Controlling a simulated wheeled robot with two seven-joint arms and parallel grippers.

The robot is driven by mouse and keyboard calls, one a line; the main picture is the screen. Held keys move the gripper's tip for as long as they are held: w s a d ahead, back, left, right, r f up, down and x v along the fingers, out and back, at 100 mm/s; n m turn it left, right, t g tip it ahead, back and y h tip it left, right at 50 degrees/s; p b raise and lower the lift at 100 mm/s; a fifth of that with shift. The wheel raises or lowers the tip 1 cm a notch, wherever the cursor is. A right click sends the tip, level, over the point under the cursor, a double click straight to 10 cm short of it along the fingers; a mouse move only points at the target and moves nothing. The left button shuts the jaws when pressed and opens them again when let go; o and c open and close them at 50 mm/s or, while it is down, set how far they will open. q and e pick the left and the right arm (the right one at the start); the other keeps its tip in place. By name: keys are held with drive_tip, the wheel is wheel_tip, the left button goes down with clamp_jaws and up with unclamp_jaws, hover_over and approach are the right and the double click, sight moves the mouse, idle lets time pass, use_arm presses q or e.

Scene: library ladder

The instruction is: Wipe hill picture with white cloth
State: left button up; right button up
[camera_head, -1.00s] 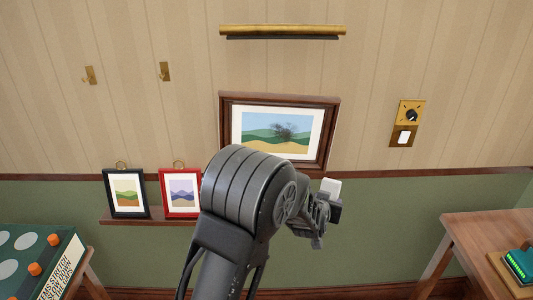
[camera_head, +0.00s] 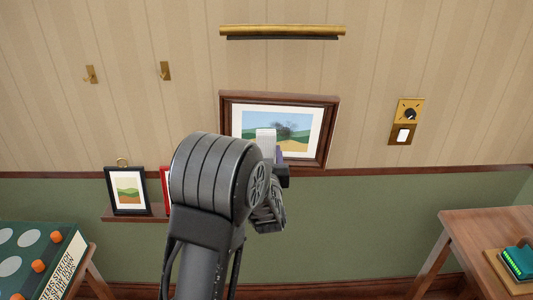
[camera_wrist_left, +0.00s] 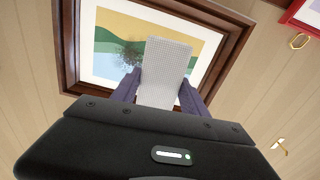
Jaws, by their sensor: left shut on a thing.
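The hill picture (camera_head: 300,121) hangs on the wall in a brown wooden frame with a white mat. It shows green hills, sand and blue sky, with a dark smudge (camera_head: 292,131) over the middle. My left gripper (camera_wrist_left: 160,98) is shut on the white cloth (camera_wrist_left: 166,68), a textured pad that covers part of the picture in the wrist view. In the head view the cloth (camera_head: 266,140) is in front of the picture's lower left part. I cannot tell whether it touches the glass. My right gripper is not in view.
A brass picture lamp (camera_head: 282,31) is above the frame. A black-framed picture (camera_head: 126,190) and a mostly hidden red-framed one (camera_head: 165,186) stand on a narrow shelf (camera_head: 122,213) at lower left. A brass switch plate (camera_head: 405,121) is at right, above a wooden table (camera_head: 480,232).

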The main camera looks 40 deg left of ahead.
sight(288, 133)
use_arm(q)
drive_tip(key=shift+w, duration=0.1)
drive_tip(key=shift+b+x, duration=0.6)
drive_tip(key=shift+x, duration=2.3)
drive_tip(key=shift+b+x, duration=0.5)
drive_tip(key=shift+x, duration=0.45)
drive_tip(key=shift+w+d+f, duration=0.1)
drive_tip(key=shift+w+d, duration=0.4)
drive_tip(key=shift+d, duration=0.25)
drive_tip(key=shift+w+d, duration=0.45)
drive_tip(key=shift+d, duration=0.25)
drive_tip(key=shift+w+d+f, duration=0.1)
drive_tip(key=shift+w+d, duration=0.5)
drive_tip(key=shift+d, duration=0.1)
drive_tip(key=shift+w+d+b, duration=0.3)
drive_tip(key=shift+w+d, duration=0.25)
drive_tip(key=shift+d, duration=0.05)
